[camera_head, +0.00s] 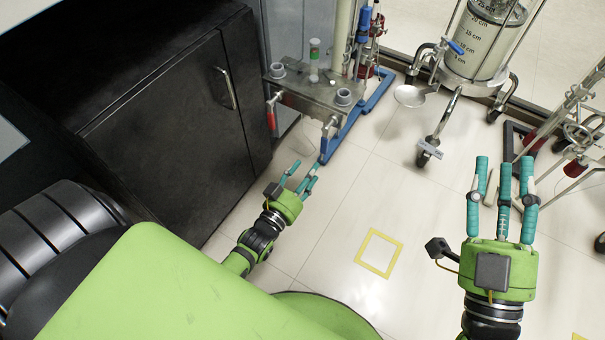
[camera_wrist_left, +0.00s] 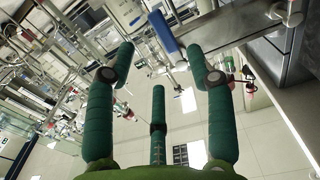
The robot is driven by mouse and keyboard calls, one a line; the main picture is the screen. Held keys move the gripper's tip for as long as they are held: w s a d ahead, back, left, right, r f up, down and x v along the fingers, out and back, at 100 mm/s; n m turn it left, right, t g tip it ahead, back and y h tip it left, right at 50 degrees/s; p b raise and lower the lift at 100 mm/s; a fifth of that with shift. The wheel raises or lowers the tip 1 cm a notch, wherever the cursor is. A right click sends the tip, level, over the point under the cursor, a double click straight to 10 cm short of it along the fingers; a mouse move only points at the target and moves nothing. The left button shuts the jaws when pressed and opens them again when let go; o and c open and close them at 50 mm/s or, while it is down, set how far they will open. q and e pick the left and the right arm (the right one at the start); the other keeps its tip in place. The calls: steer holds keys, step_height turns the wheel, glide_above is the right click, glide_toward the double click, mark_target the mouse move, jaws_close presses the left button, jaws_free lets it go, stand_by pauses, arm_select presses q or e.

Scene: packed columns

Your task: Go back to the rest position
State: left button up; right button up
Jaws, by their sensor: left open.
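My left gripper (camera_head: 303,176) is green with teal fingers, low over the tiled floor beside the black cabinet. Its fingers are spread and hold nothing; in the left wrist view the three teal fingers (camera_wrist_left: 160,85) stand apart with nothing between them. My right gripper (camera_head: 503,185) is at the right of the head view, larger and nearer the camera. Its teal fingers point up the picture, stand apart, and hold nothing.
A black cabinet (camera_head: 165,125) stands at the left. A steel bench (camera_head: 315,88) on a blue base stands behind my left gripper. A wheeled column (camera_head: 485,42) stands at the back right, with a metal frame (camera_head: 575,140) at the far right. Open floor with a yellow square (camera_head: 379,252) lies between my grippers.

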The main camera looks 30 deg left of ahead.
arm_select(q)
steer(key=shift+s, duration=0.95)
